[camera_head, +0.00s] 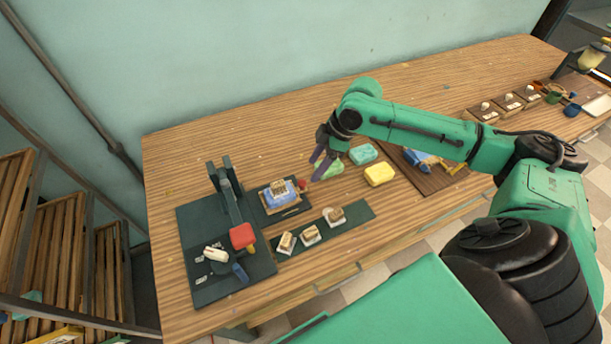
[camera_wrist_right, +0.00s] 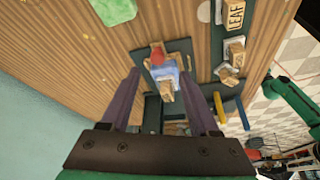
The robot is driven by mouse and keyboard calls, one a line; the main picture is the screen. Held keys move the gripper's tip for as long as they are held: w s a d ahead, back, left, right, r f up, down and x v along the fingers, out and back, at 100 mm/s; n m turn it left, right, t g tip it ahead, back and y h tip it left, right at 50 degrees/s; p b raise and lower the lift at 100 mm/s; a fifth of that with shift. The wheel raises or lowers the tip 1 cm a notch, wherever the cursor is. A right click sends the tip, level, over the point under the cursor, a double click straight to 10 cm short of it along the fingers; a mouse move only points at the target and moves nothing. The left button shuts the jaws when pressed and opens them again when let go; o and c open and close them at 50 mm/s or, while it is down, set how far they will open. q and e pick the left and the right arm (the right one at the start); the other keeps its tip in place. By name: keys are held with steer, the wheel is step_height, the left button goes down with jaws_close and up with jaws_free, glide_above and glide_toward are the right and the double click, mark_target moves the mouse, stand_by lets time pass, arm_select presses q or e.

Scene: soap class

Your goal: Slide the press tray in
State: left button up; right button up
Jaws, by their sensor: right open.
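The press tray (camera_head: 271,211) is a dark plate beside the dark green press (camera_head: 229,201), on its right side. A blue soap bar (camera_head: 283,197) lies on it with a wooden block on top. The tray's red knob (camera_head: 302,184) is at its right end. My right gripper (camera_head: 317,167) has purple fingers, is open and empty, and hovers just beyond the knob, by a green soap (camera_head: 334,169). In the right wrist view the tray (camera_wrist_right: 187,47) and knob (camera_wrist_right: 157,56) show between and ahead of the fingers, apart from them. My left gripper is out of view.
A dark green strip (camera_head: 360,213) with several stamp blocks lies in front of the tray. Teal (camera_head: 363,153) and yellow (camera_head: 379,175) soaps lie right of my gripper. The press's red-headed lever (camera_head: 242,236) points to the front. The table's back left is clear.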

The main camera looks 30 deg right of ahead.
mark_target(303, 181)
steer(key=x, duration=0.6)
steer(key=shift+w+f, duration=0.15)
steer(key=shift+w, duration=0.25)
steer(key=shift+s+a+f, duration=0.1)
steer(key=shift+a+f, duration=0.05)
steer(key=shift+f, duration=0.2)
jaws_close()
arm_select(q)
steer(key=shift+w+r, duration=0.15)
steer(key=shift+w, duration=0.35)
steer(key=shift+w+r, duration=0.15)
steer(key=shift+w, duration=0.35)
